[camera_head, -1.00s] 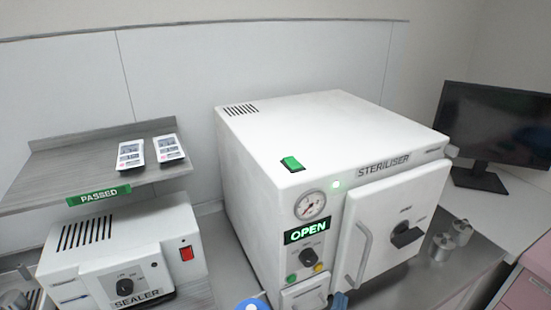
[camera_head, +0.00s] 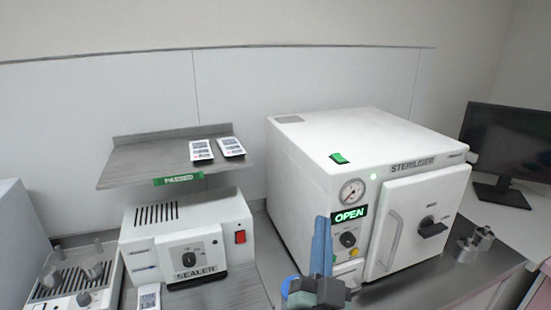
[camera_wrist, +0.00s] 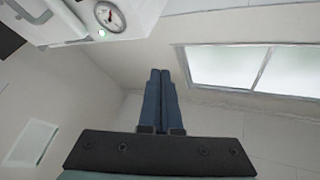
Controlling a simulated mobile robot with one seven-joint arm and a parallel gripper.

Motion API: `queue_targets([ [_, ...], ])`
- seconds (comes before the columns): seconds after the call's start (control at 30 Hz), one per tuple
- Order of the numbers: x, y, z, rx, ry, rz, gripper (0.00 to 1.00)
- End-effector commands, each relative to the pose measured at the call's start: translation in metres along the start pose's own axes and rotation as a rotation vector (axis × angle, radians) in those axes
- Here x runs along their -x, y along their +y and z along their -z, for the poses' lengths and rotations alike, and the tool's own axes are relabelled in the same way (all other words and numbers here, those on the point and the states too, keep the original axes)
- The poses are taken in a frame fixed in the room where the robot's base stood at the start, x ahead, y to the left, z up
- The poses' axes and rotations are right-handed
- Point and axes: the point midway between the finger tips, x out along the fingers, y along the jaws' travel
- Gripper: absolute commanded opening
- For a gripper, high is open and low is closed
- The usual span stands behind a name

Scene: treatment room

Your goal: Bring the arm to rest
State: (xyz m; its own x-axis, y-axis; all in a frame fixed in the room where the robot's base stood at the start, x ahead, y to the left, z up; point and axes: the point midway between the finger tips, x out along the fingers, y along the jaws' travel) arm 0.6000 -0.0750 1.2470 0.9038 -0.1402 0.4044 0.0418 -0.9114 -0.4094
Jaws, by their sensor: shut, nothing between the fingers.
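My gripper (camera_head: 322,245) shows at the lower middle of the head view, its blue fingers pointing up in front of the steriliser's left front edge. In the wrist view my gripper (camera_wrist: 160,75) has its two fingers side by side and touching, with nothing between them. The fingers point into open room space there, and I see no contact with anything.
The white steriliser (camera_head: 355,135) has its door closed and its sign reads OPEN. The sealer (camera_head: 155,240) stands left of it, under a shelf (camera_head: 140,165) marked PASSED holding two pouches. A monitor (camera_head: 515,140) stands at right. A third pouch (camera_head: 148,298) lies at lower left.

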Motion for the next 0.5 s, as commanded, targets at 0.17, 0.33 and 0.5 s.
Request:
queue_targets([
  [0.17, -0.031, -0.096, 0.103, 0.120, 0.102, 0.165, 0.00],
  [0.33, -0.022, -0.168, 0.205, 0.253, 0.217, 0.240, 0.00],
  [0.5, 0.006, -0.203, 0.279, 0.339, 0.316, 0.237, 0.00],
])
